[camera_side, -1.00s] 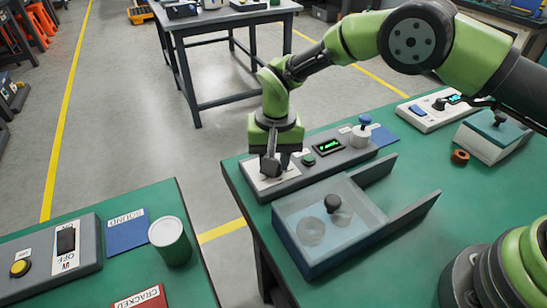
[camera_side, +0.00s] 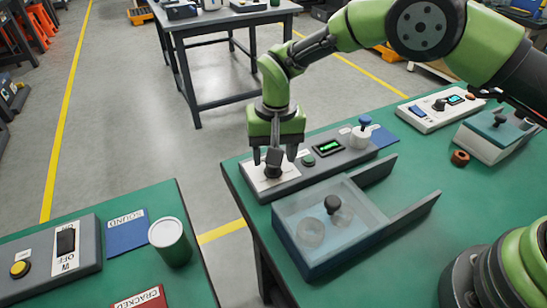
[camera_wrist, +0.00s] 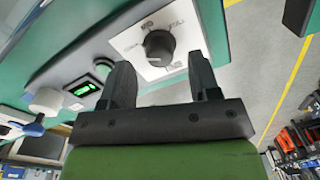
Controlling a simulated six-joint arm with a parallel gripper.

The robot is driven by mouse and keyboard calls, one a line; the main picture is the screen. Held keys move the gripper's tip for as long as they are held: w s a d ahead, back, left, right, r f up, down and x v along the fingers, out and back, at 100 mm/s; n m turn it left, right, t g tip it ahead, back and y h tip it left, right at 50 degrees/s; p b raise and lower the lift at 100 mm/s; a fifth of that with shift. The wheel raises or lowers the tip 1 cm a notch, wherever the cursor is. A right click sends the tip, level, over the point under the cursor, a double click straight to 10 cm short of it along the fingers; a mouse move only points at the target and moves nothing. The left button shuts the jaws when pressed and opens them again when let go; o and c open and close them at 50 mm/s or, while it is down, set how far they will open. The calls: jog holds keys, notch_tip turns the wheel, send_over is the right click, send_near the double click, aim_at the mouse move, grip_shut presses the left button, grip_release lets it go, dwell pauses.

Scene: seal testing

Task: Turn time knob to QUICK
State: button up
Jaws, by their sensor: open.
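The time knob (camera_side: 272,171) is a black knob on a white label plate at the left end of the grey control panel (camera_side: 312,172). In the wrist view the knob (camera_wrist: 158,46) sits on its white plate, with lettering at the far side partly readable, like FULL. Its exact pointer setting cannot be read. My gripper (camera_side: 274,156) is open above the knob. In the wrist view the two black fingers of my gripper (camera_wrist: 160,62) stand apart on either side of the knob, with gaps and nothing held.
The panel also carries a small green button (camera_side: 309,160), a lit green display (camera_side: 328,146) and a white fitting with a blue top (camera_side: 361,133). A clear-lidded tank (camera_side: 326,222) stands just in front. Floor lies beyond the table's left edge.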

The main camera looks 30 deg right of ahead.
notch_tip(320, 180, up, 8)
jog(key=shift+d, duration=0.15)
jog(key=shift+f, duration=0.1)
jog(key=s+d+r+t, duration=0.1)
jog(key=s+d+r, duration=0.15)
jog(key=r, duration=0.25)
jog(key=s+d+r+t+y, duration=0.1)
jog(key=s+d+r, duration=0.15)
jog(key=r, duration=0.35)
jog(key=s+d+r+t, duration=0.1)
jog(key=s+d+r, duration=0.15)
jog(key=r, duration=0.25)
jog(key=s+d+r+t, duration=0.1)
jog(key=s+d+t, duration=0.1)
jog(key=s, duration=0.6)
jog(key=s+d+t, duration=0.2)
jog(key=s+d, duration=0.3)
jog(key=s, duration=0.4)
jog(key=shift+s+r+y, duration=0.2)
jog(key=shift+r+y, duration=0.1)
jog(key=shift+r, duration=0.1)
jog(key=shift+d, duration=0.1)
jog(key=shift+c, duration=0.2)
